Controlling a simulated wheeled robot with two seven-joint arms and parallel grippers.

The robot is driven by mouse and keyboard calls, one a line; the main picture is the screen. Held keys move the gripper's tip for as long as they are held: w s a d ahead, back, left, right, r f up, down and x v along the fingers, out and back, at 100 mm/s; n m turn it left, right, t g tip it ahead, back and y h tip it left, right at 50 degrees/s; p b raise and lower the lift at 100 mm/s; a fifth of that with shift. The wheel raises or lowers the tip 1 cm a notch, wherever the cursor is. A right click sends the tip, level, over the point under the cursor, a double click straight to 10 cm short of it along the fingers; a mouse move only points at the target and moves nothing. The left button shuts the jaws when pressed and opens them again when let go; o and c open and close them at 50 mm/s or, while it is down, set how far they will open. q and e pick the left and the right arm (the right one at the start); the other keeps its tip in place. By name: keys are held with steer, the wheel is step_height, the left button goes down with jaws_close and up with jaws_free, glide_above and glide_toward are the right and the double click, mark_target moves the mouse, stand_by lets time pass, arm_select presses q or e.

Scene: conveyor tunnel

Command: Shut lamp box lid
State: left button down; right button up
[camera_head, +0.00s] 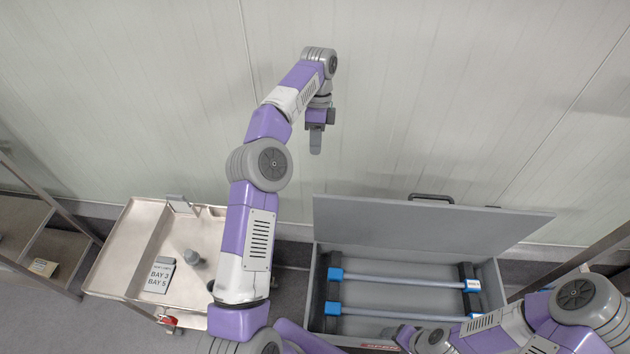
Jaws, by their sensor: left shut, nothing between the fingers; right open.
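The lamp box (312,262) is a grey case at the lower right, standing open. Its lid (420,228) is raised along the far side, with a dark handle (431,198) on its far edge. Inside lie two lamp tubes (400,281) with blue end caps, resting across dark supports. My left gripper (315,143) is shut and empty, raised in front of the wall, up and left of the lid and apart from it. My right arm comes in from the lower right across the box's near corner. My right gripper is not clearly visible; the picture's bottom edge cuts the view there.
A shelf rack (50,240) is at the far left. A pale panelled wall (430,90) closes the back.

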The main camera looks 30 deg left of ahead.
arm_select(q)
steer(key=s+d+f+b, duration=0.2)
steer(key=s+f, duration=0.4)
steer(key=f, duration=0.2)
steer(key=shift+d, duration=0.3)
stand_by(0.4)
